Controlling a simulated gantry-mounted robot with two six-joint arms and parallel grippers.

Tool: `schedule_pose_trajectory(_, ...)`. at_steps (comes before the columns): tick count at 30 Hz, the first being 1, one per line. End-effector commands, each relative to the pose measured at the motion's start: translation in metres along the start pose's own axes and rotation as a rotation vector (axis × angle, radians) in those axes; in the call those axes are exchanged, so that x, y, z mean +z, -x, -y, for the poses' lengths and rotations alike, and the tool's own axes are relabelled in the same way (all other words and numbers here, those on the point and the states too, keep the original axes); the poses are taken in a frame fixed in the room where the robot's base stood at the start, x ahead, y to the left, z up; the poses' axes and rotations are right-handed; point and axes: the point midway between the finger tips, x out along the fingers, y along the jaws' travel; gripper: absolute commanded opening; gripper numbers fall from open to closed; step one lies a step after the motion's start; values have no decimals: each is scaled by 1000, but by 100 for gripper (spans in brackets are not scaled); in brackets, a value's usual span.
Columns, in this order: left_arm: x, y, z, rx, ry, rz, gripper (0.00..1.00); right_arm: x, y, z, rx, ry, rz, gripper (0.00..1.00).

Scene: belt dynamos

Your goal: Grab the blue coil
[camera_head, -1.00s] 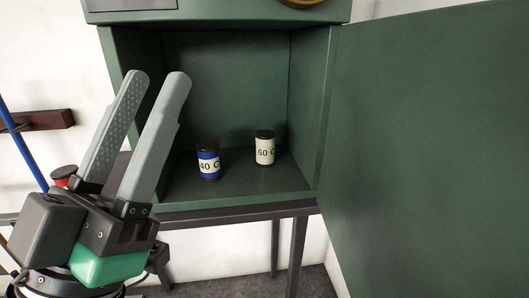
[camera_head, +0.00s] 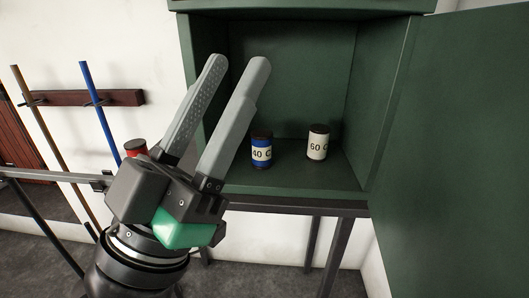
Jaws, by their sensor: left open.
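The blue coil (camera_head: 261,152) is a small upright cylinder with a white label reading "40 C" and dark ends. It stands on the floor of the open green cabinet (camera_head: 300,181). A white coil (camera_head: 318,143) labelled "60" stands to its right, apart from it. My left gripper (camera_head: 237,64) is open and empty, its two long grey fingers pointing up in front of the cabinet's left side. The fingers are left of the blue coil in the picture and do not touch it. My right gripper is not in view.
The cabinet door (camera_head: 462,150) stands wide open on the right. A dark metal stand (camera_head: 340,206) carries the cabinet. At the left, a blue pole (camera_head: 98,110) and a brown pole (camera_head: 45,135) lean at a wooden rack (camera_head: 85,98) on the white wall.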

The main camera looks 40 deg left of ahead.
Motion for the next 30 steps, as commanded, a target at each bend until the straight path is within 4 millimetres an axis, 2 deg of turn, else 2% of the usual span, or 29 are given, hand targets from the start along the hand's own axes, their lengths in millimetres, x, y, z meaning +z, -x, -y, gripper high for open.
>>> schedule_pose_trajectory(11, 0, 0, 0, 0, 0, 0, 47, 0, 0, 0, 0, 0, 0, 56)
schedule_pose_trajectory(12, 0, 0, 0, 0, 0, 0, 49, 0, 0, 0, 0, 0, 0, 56)
schedule_pose_trajectory(18, 0, 0, 0, 0, 0, 0, 85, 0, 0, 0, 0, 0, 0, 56)
schedule_pose_trajectory(21, 0, 0, 0, 0, 0, 0, 100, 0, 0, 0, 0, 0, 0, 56)
schedule_pose_trajectory(27, 0, -1, 0, -1, 0, 1, 100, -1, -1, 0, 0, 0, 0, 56)
schedule_pose_trajectory(30, 4, -9, 6, -17, 0, 34, 100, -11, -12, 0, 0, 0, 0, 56)
